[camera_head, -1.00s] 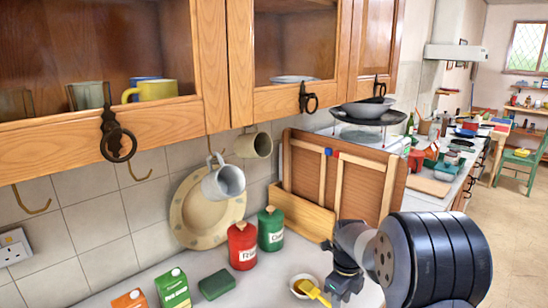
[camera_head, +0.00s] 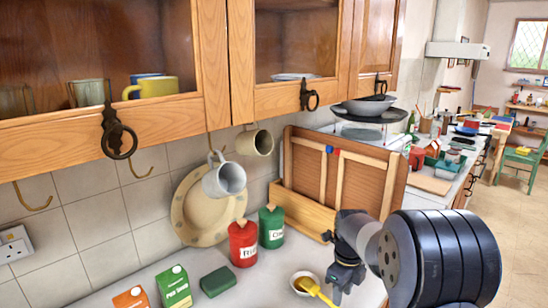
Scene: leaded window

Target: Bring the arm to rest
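My gripper (camera_head: 340,290) is at the lower middle right, low over the worktop, with its fingers pointing down. My dark arm link fills the lower right corner. A white bowl (camera_head: 296,279) with a yellow-handled utensil (camera_head: 318,291) lies just left of the gripper. In this view the utensil's handle end comes close to the fingers; I cannot tell whether they touch. The gap between the fingers is too small to make out.
Red (camera_head: 242,243) and green (camera_head: 271,227) canisters, a green sponge (camera_head: 217,282) and cartons (camera_head: 174,288) stand left on the worktop (camera_head: 236,292). A wooden panel (camera_head: 342,176) leans behind the gripper. Mugs (camera_head: 224,180) hang under the cupboards (camera_head: 165,118).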

